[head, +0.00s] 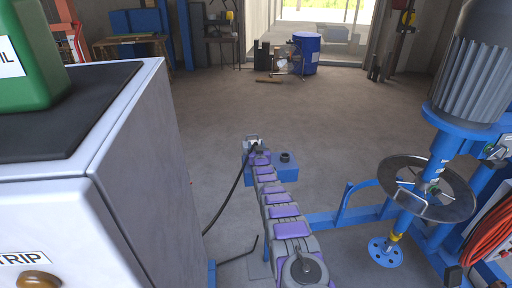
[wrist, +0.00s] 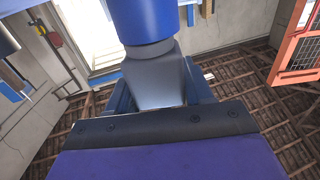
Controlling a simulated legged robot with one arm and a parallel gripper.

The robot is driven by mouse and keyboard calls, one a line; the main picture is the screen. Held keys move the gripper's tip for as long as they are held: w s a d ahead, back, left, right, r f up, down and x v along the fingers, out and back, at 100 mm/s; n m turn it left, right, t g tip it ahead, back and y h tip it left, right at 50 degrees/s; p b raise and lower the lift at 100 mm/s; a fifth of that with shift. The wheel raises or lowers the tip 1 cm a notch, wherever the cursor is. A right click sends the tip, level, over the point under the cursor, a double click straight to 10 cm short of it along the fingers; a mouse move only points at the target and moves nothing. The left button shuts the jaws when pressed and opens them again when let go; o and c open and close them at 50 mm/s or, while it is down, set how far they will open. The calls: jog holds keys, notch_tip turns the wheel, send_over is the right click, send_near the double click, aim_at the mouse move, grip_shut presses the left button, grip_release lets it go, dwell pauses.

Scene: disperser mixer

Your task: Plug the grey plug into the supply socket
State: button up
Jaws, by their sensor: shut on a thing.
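In the wrist view, the grey plug (wrist: 158,82) is between the jaws of my gripper (wrist: 160,103). A blue cylindrical part (wrist: 142,18) continues from the grey body toward the top of the picture. In the head view, my gripper (head: 254,143) is at the far end of my purple and grey arm, low over the floor. A black cable (head: 232,195) hangs from it down toward the grey cabinet. A blue box (head: 287,175) with a dark round fitting (head: 286,156) on top is just right of and behind the gripper. I cannot tell whether this fitting is the supply socket.
The grey cabinet (head: 140,190) fills the left, with a green container (head: 28,60) on top. The blue mixer (head: 472,90) with its round metal disc (head: 428,188) stands at right. A blue floor rail (head: 340,216) runs right of my arm. The floor beyond is clear up to a blue drum (head: 306,55).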

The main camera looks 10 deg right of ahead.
jog(key=o, duration=1.2)
jog(key=shift+d+f, duration=0.1)
jog(key=shift+f, duration=0.05)
jog(key=shift+o, duration=0.2)
jog(key=shift+s, duration=0.15)
jog(key=shift+s+p, duration=0.55)
jog(key=shift+s, duration=0.5)
jog(key=s+p, duration=0.3)
jog(key=s, duration=1.2)
